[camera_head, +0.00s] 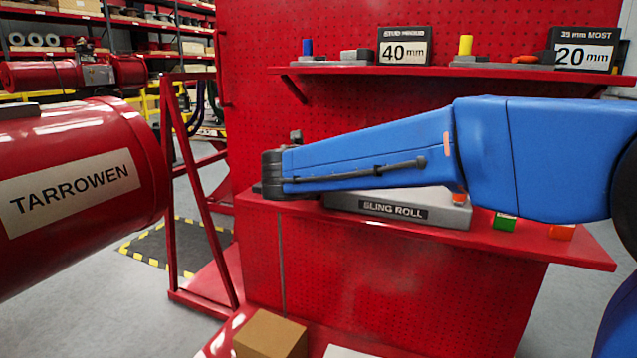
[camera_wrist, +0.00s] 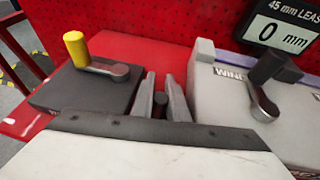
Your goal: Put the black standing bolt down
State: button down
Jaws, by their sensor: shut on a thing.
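In the wrist view the two grey fingers of my gripper (camera_wrist: 161,92) stand close together with a small dark piece between them, which looks like the black bolt (camera_wrist: 160,106). Only a short part of the bolt shows; the rest is hidden by the fingers and the gripper body. The fingers sit in the gap between a dark box and a grey box on the red shelf (camera_wrist: 137,50). In the head view my gripper end (camera_head: 270,175) is at the left end of the red lower shelf (camera_head: 540,240); the bolt cannot be made out there.
Left of the fingers is the dark box (camera_wrist: 75,92) with a yellow knob (camera_wrist: 76,47); right is the grey box (camera_wrist: 215,95) with a black-knobbed lever (camera_wrist: 263,100). A "SLING ROLL" block (camera_head: 400,211) lies behind my arm.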

jog(key=c, duration=2)
grip_release()
jog(key=shift+f, duration=0.1)
jog(key=shift+s+r, duration=0.1)
jog(key=shift+r, duration=0.1)
jog(key=v, duration=1.2)
jog(key=shift+f, duration=0.1)
